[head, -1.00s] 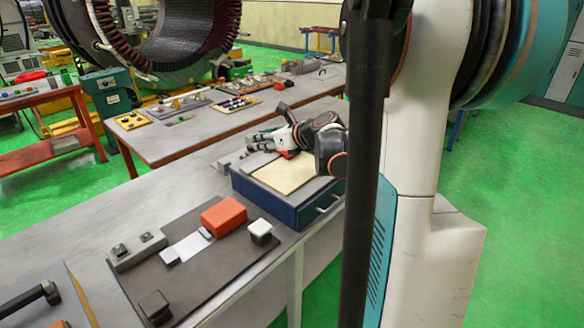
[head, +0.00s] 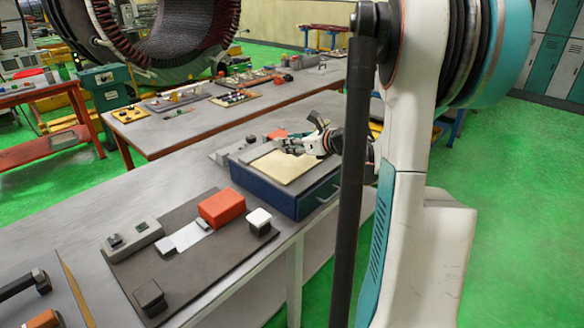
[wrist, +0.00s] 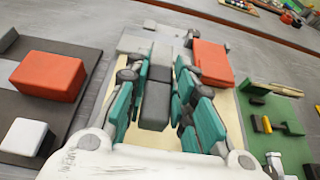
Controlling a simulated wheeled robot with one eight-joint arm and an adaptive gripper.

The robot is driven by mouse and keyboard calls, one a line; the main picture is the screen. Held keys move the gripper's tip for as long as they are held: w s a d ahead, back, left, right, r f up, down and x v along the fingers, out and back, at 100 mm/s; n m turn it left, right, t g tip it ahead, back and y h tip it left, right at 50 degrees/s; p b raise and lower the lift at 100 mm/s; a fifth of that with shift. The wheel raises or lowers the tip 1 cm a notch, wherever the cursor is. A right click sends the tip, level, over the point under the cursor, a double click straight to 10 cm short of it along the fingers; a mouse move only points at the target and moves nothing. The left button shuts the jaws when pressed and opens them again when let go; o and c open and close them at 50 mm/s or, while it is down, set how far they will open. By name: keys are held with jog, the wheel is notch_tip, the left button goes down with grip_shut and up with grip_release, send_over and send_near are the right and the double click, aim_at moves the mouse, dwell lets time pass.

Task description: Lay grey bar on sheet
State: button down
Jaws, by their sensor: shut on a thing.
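My gripper (wrist: 158,100) has teal fingers and is shut on a grey bar (wrist: 155,98), which stretches lengthwise between them in the wrist view. In the head view my gripper (head: 287,145) is over the far part of the cream sheet (head: 285,170). The sheet lies on top of a blue drawer box (head: 285,200). In the wrist view, strips of the sheet (wrist: 122,132) show around and below the fingers. The bar appears over the sheet; I cannot tell whether it touches it. The bar cannot be made out clearly in the head view.
An orange block (wrist: 212,62) lies beyond my fingers, at the box's far side. A dark mat (head: 205,262) in front holds another orange block (head: 221,208), a white-topped block (head: 258,218) and grey pieces. Bare bench (head: 110,190) lies left of the box.

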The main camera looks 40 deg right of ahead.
aim_at(293, 170)
jog(key=shift+f+b, duration=1)
jog(key=shift+f, duration=2.2)
jog(key=shift+f, duration=0.1)
jog(key=c, duration=1.4)
grip_release()
jog(key=shift+o, duration=0.2)
jog(key=shift+s+r, duration=0.2)
jog(key=shift+r, duration=0.05)
jog(key=p+v, duration=0.4)
jog(key=v, duration=0.7)
jog(key=shift+s, duration=0.25)
jog(key=shift+r, duration=0.1)
